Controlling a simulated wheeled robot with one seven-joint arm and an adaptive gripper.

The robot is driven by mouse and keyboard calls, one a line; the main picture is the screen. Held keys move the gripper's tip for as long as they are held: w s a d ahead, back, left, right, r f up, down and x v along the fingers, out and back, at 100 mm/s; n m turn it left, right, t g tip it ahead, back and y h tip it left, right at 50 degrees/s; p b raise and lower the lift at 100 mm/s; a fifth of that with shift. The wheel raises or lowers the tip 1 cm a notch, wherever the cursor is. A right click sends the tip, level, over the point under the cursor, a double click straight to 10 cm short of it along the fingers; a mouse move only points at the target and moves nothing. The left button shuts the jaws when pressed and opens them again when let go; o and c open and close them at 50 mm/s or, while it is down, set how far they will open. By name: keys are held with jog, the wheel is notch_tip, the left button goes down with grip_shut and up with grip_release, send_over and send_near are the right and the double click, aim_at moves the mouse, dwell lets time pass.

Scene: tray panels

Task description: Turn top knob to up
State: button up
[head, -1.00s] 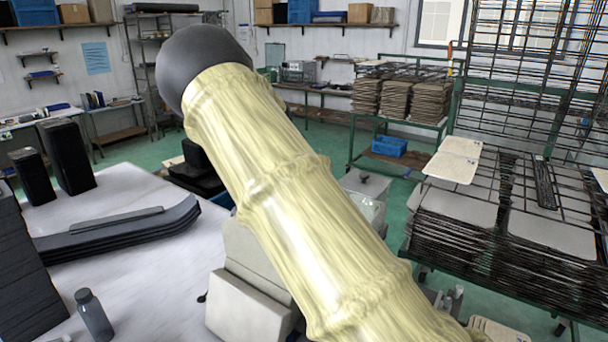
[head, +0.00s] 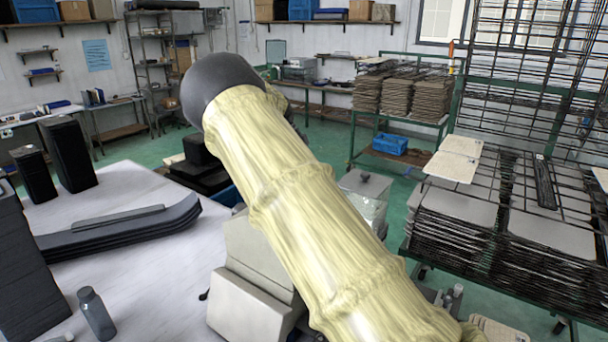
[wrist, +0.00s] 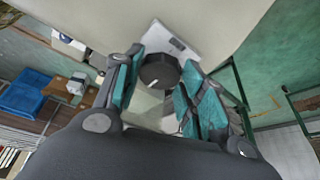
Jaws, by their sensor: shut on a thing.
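A round black knob (wrist: 160,72) with a short white mark on its face shows in the wrist view. It is on a pale plate (wrist: 182,38) fixed to a light beige body (wrist: 105,18). My gripper (wrist: 162,66) has its teal-padded fingers on both sides of the knob and is shut on it. The white mark points towards the lower side of the wrist picture. Only one knob shows. In the head view my pale yellow arm covers the middle, and my gripper and the knob are hidden. A light beige box (head: 252,300) shows beside my arm.
A white table (head: 150,250) at the left bears dark curved trays (head: 120,230), a grey bottle (head: 95,315) and black boxes (head: 72,155). Wire racks (head: 500,240) stand at the right. Green floor (head: 330,150) is clear further back.

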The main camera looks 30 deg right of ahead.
jog(key=shift+s+d+f, duration=0.1)
jog(key=shift+s+f, duration=0.05)
jog(key=o, duration=1)
jog(key=shift+d, duration=0.15)
jog(key=shift+o, duration=0.2)
jog(key=shift+a, duration=0.25)
jog(key=v, duration=1.2)
jog(key=shift+d, duration=0.15)
